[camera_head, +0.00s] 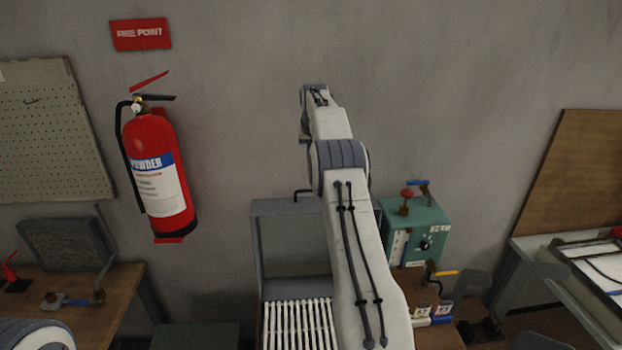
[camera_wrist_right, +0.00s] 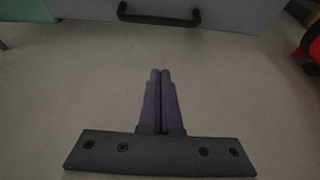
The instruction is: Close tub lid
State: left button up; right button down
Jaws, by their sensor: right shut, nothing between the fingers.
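The tub (camera_head: 261,318) stands at the bottom middle of the head view with several white slats inside. Its grey lid (camera_head: 275,232) appears raised, standing up at the back, with a dark bar handle (camera_head: 302,193) at its top. In the wrist view the grey lid panel (camera_wrist_right: 215,12) and its black handle (camera_wrist_right: 158,17) lie at the top edge, ahead of my fingertips. My right gripper (camera_wrist_right: 160,72) is shut and empty, apart from the handle. In the head view my right arm reaches up past the tub and hides its right side. My left gripper is not in view.
A green box (camera_head: 430,230) with levers stands right of the tub. A red fire extinguisher (camera_head: 160,175) hangs on the wall at the left. A wooden bench (camera_head: 100,320) is at the lower left and a white table (camera_head: 560,270) at the right.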

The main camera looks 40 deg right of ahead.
jog(key=shift+a+f+p, duration=0.1)
jog(key=shift+f+p, duration=3.25)
jog(key=shift+f, duration=0.5)
jog(key=shift+s+a+f, duration=0.1)
jog(key=shift+s+a, duration=0.1)
jog(key=shift+s, duration=0.1)
jog(key=shift+f, duration=0.1)
